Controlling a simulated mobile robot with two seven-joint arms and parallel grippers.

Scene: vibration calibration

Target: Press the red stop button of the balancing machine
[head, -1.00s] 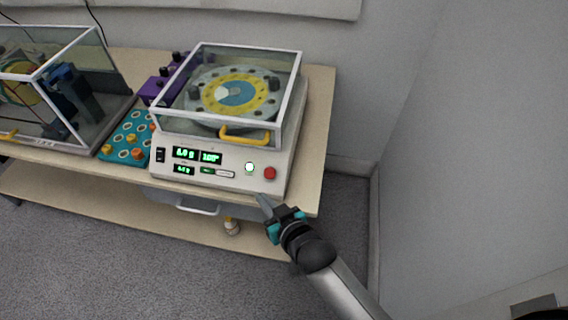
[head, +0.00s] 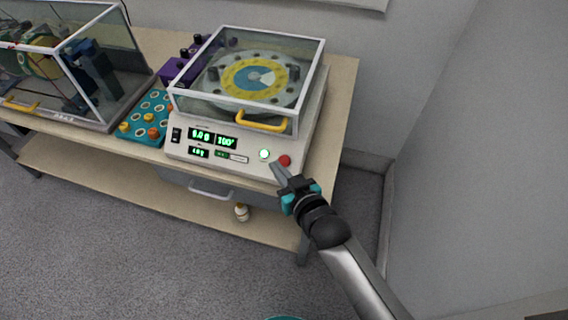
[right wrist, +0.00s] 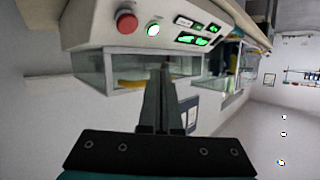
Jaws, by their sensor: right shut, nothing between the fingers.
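The balancing machine (head: 225,165) stands on a wooden bench, with a clear cover over a yellow and blue disc (head: 253,77). Its sloped front panel carries the red stop button (head: 284,160) at the right end and a lit white-green button (head: 264,154) just left of it. My right gripper (head: 275,168) is shut and empty, its tips in front of the panel, close below the two buttons. Contact cannot be told. In the right wrist view the red button (right wrist: 126,22) and the lit button (right wrist: 153,29) show beyond the closed fingers (right wrist: 160,75). My left gripper is not in view.
A teal board with knobs (head: 146,118) and a second clear-covered machine (head: 60,112) stand to the left. A yellow cover handle (head: 262,124) is just above the buttons. Walls close off the right side.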

